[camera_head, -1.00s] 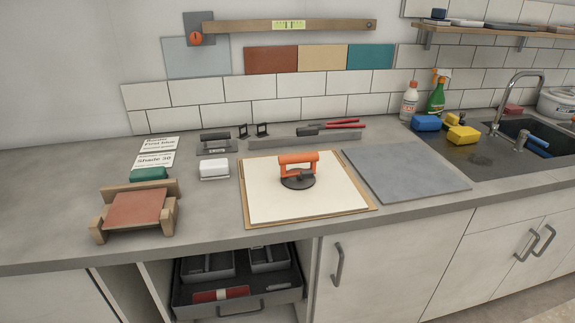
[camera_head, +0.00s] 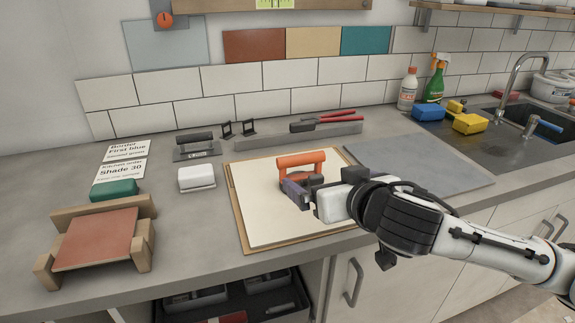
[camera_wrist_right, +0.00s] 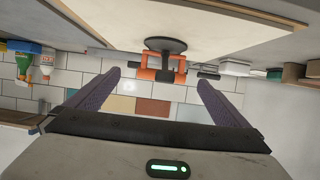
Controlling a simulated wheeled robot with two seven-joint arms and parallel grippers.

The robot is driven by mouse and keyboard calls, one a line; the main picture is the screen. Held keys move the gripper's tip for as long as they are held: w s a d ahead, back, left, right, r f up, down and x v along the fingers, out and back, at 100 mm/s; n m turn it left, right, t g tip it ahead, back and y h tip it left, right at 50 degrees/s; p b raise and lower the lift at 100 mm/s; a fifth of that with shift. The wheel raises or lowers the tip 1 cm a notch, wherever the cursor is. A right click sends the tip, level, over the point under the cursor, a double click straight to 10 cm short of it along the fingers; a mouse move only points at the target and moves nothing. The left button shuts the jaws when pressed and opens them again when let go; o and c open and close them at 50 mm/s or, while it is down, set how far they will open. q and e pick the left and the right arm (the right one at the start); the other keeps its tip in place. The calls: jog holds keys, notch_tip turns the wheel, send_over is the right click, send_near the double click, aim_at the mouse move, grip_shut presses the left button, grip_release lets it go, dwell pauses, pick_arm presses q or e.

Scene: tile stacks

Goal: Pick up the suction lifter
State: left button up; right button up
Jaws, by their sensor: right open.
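The suction lifter (camera_head: 300,161) has an orange handle and a dark round cup. It stands on the cream board (camera_head: 262,215) in the middle of the counter. My right gripper (camera_head: 287,190) reaches in from the right, low over the board, and hides part of the cup in the head view. In the right wrist view the lifter (camera_wrist_right: 160,74) shows upside down, beyond and between the two spread fingers of my right gripper (camera_wrist_right: 158,88). These fingers are open and hold nothing. My left gripper is not in view.
A red tile rests on a wooden stand (camera_head: 140,205) at the left. A white block (camera_head: 196,178), a trowel (camera_head: 196,147) and red-handled pliers (camera_head: 325,121) lie near the board. A grey slab (camera_head: 420,165) lies to its right, partly behind my arm. An open drawer (camera_head: 235,300) is below the counter.

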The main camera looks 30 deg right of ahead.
aim_at(304, 179)
jog(key=x, duration=0.3)
jog(key=shift+w+d, duration=0.1)
jog(key=shift+w, duration=0.25)
jog(key=shift+w+d+f, duration=0.1)
jog(key=shift+w+f, duration=0.2)
jog(key=shift+w, duration=0.2)
jog(key=x, duration=0.4)
jog(key=shift+w+a+f+p, duration=0.1)
jog(key=shift+w+a+p, duration=0.15)
jog(key=shift+a+p, duration=0.05)
jog(key=shift+w+f, duration=0.1)
jog(key=shift+w, duration=0.15)
jog(key=shift+d, duration=0.1)
jog(key=c, duration=1.5)
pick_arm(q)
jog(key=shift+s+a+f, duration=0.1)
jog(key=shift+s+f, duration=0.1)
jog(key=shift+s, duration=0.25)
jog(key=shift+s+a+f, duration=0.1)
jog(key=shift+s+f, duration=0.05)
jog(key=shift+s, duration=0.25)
pick_arm(e)
jog(key=shift+w, duration=0.1)
jog(key=shift+c, duration=0.6)
